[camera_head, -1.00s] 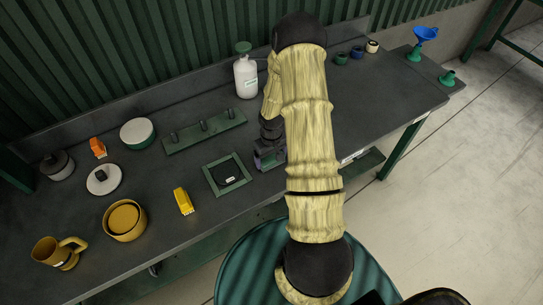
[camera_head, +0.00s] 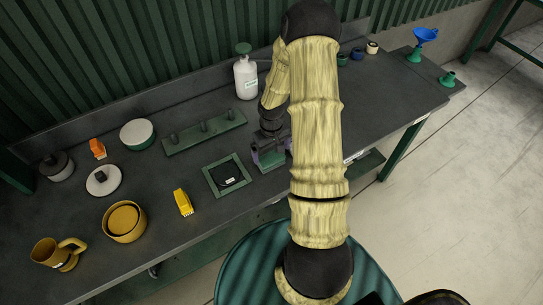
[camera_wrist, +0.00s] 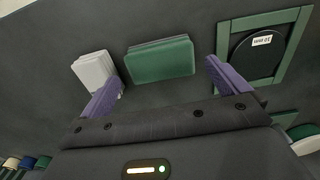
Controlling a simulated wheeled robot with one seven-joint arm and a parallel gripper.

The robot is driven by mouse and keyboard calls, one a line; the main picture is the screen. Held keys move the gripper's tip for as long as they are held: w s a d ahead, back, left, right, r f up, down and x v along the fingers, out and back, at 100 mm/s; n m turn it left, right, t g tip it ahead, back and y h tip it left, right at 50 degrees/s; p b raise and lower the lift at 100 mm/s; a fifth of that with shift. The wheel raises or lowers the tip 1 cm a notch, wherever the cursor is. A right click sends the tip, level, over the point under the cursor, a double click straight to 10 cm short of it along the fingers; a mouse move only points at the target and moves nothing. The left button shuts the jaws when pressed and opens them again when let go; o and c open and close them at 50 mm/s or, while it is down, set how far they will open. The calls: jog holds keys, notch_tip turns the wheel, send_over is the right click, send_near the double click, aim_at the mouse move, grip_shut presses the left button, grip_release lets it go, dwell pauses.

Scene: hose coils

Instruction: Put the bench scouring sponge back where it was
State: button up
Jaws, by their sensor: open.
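In the wrist view a flat green rectangular block (camera_wrist: 160,62) with a layered edge lies on the dark bench, ahead of and between my fingertips. A pale grey-white block (camera_wrist: 93,68) lies beside it, close to the left finger. Either could be the scouring sponge; I cannot tell which for sure.
The frame holds a black disc (camera_wrist: 250,58) with a white label. A green peg rail (camera_head: 178,144) and a white bottle (camera_head: 246,82) stand behind. A yellow brush-like item (camera_head: 183,201), a yellow bowl (camera_head: 107,231) and a mug (camera_head: 48,252) are to the left.

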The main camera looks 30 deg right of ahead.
aim_at(270, 158)
notch_tip(270, 158, up, 7)
jog(key=shift+r, duration=0.2)
dwell(0.6)
jog(key=s+a+r+t, duration=0.2)
jog(key=s+a+r, duration=1)
jog(key=a+r, duration=0.1)
jog(key=shift+s+a+r+t, duration=0.15)
jog(key=shift+a+r+t, duration=0.15)
jog(key=shift+r, duration=0.3)
jog(key=shift+d, duration=0.1)
